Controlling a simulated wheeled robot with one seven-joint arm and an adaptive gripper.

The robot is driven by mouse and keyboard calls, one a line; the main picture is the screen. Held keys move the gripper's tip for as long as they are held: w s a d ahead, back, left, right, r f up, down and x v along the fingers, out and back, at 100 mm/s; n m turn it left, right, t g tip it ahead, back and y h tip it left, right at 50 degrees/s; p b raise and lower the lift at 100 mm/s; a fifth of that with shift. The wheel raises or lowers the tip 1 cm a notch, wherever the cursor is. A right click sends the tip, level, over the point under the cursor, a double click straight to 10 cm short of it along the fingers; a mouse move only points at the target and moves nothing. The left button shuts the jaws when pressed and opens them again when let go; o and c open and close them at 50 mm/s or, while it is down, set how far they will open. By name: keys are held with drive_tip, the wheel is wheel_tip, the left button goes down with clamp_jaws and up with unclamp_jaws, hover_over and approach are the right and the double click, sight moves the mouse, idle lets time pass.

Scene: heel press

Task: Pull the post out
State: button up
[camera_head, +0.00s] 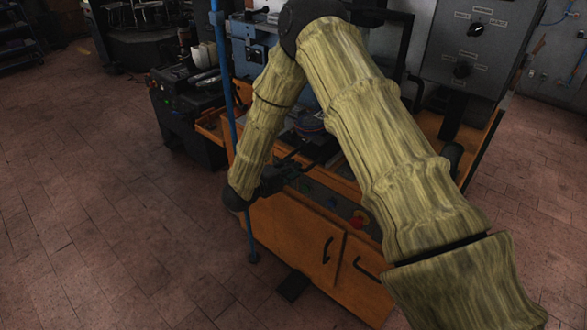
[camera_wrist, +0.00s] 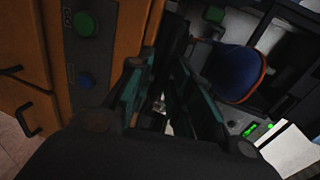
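My gripper (camera_head: 298,163) is at the front of the orange heel press (camera_head: 290,235), over its recessed working area. In the wrist view its two teal-padded fingers (camera_wrist: 163,98) stand apart, with a gap between them. The gap is dark, with some pale shapes, and I see nothing clearly held. A thin blue upright pole (camera_head: 229,110) runs down to the floor on the press's left side. I cannot tell whether it is the post. A blue round part with an orange rim (camera_wrist: 236,73) is right of the fingers; it also shows in the head view (camera_head: 311,121).
A panel with a green button (camera_wrist: 86,24) and a blue button (camera_wrist: 86,80) is left of the fingers. A red knob (camera_head: 358,221) sits on the press front. A grey control box (camera_head: 475,40) stands at right. The tiled floor at left is clear.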

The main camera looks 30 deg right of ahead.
drive_tip(key=v, duration=1)
drive_tip(key=shift+a, duration=0.3)
